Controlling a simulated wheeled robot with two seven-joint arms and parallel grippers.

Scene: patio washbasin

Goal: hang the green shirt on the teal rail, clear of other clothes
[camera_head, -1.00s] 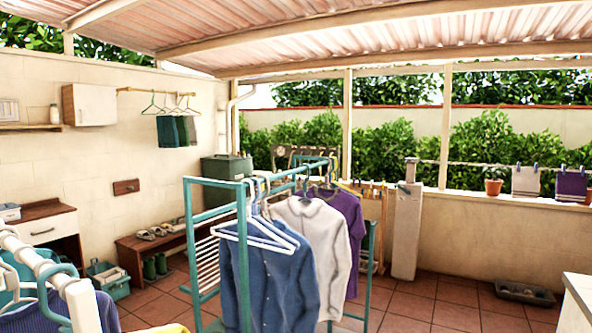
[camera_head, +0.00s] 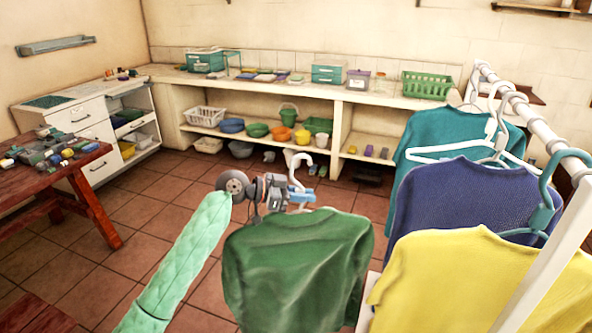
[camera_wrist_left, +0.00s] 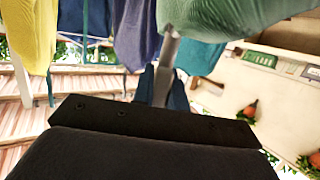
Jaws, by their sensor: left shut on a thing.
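The green shirt (camera_head: 298,265) hangs from a hanger with a pale hook (camera_head: 297,165) in the head view, left of and apart from the clothes on the white rail. My left gripper (camera_head: 299,193) is shut on this hanger just above the shirt's collar. My right gripper is not in view.
A white rail (camera_head: 535,118) at the right holds a teal shirt (camera_head: 455,138), a navy shirt (camera_head: 460,205) and a yellow shirt (camera_head: 480,280). A red-brown table (camera_head: 50,180) stands at the left, a long counter (camera_head: 375,96) at the back. Tiled floor lies open between.

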